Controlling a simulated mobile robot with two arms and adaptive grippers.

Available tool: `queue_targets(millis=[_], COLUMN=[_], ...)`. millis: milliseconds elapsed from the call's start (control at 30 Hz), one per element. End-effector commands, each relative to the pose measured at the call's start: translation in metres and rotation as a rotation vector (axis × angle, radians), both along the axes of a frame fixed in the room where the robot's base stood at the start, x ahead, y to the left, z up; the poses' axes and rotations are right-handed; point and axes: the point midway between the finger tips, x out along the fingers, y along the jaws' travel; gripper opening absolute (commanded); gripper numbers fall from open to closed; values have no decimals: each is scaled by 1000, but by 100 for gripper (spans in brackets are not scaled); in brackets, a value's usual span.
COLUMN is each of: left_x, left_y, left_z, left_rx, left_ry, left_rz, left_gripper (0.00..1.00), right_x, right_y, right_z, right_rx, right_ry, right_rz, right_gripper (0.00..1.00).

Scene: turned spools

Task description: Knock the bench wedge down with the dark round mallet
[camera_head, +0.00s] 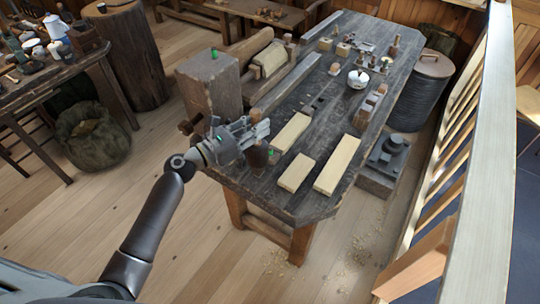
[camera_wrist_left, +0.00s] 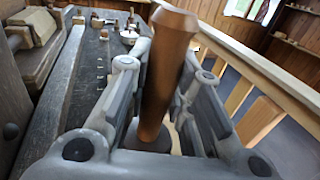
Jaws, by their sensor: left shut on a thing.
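My left gripper (camera_head: 252,134) is at the near left end of the dark bench, beside the large wooden post. In the left wrist view its two fingers (camera_wrist_left: 160,90) are shut on a smooth brown turned shaft, which I take for the mallet's handle (camera_wrist_left: 166,70). In the head view a dark brown round part, which looks like the mallet (camera_head: 258,156), shows just below the fingers; the rest is hidden. A small green piece (camera_head: 214,53) sits on top of the post. I cannot tell for certain which piece is the bench wedge. My right gripper is not in view.
The post (camera_head: 212,86) rises close to my left gripper. Pale boards (camera_head: 337,165) lie on the bench (camera_head: 300,205). A white pot (camera_head: 358,78), a plane (camera_head: 373,101) and several small pieces stand farther back. A pale railing (camera_head: 478,150) runs along the right.

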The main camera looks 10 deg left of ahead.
Motion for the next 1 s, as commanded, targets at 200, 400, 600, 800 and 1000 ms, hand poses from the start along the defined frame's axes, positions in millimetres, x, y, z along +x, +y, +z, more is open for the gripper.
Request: queue_targets(millis=[200, 400, 600, 800, 1000], left_x=[0, 1, 0, 0, 0], left_y=[0, 0, 0, 0, 0], left_z=[-2, -25, -29, -25, -2], left_rx=[-2, -3, -1, 0, -1], left_ry=[-2, -2, -2, 0, -2], left_rz=[1, 1, 0, 0, 0], left_gripper=[0, 0, 0, 0, 0], right_x=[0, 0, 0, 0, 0], right_y=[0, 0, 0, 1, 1], right_z=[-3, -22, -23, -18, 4], right_rx=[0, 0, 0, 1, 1], right_ry=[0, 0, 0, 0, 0], right_rz=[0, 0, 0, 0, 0], right_gripper=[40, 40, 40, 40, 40])
